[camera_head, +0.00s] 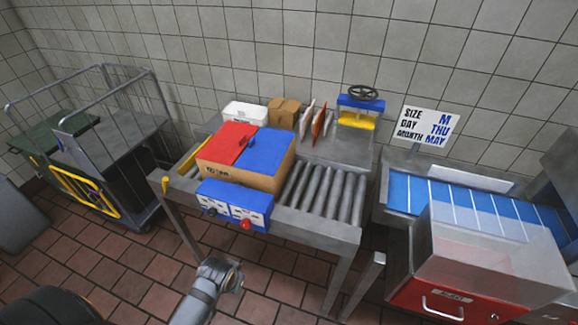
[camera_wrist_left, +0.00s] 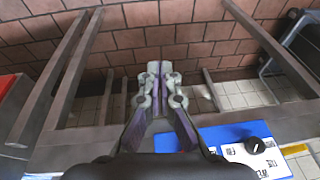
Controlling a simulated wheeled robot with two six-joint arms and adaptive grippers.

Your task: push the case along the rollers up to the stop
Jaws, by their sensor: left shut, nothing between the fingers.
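The case (camera_head: 236,174), a brown carton with a red and a blue top panel, sits at the left part of the roller table. The bare rollers (camera_head: 325,192) show to its right. A yellow bar (camera_head: 172,187) at the table's left end may be the stop; any gap to the case is hard to tell. My left gripper (camera_head: 234,277) is low in front of the table, apart from the case. In the left wrist view it (camera_wrist_left: 160,72) is shut and empty. My right gripper is not in view.
A blue control box (camera_head: 235,205) with a black knob and a red button sits on the table's front. A wheeled cart (camera_head: 110,150) stands left. A blue belt (camera_head: 470,205) and a red cabinet with a clear cover (camera_head: 480,250) stand right. Small boxes (camera_head: 245,113) lie behind.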

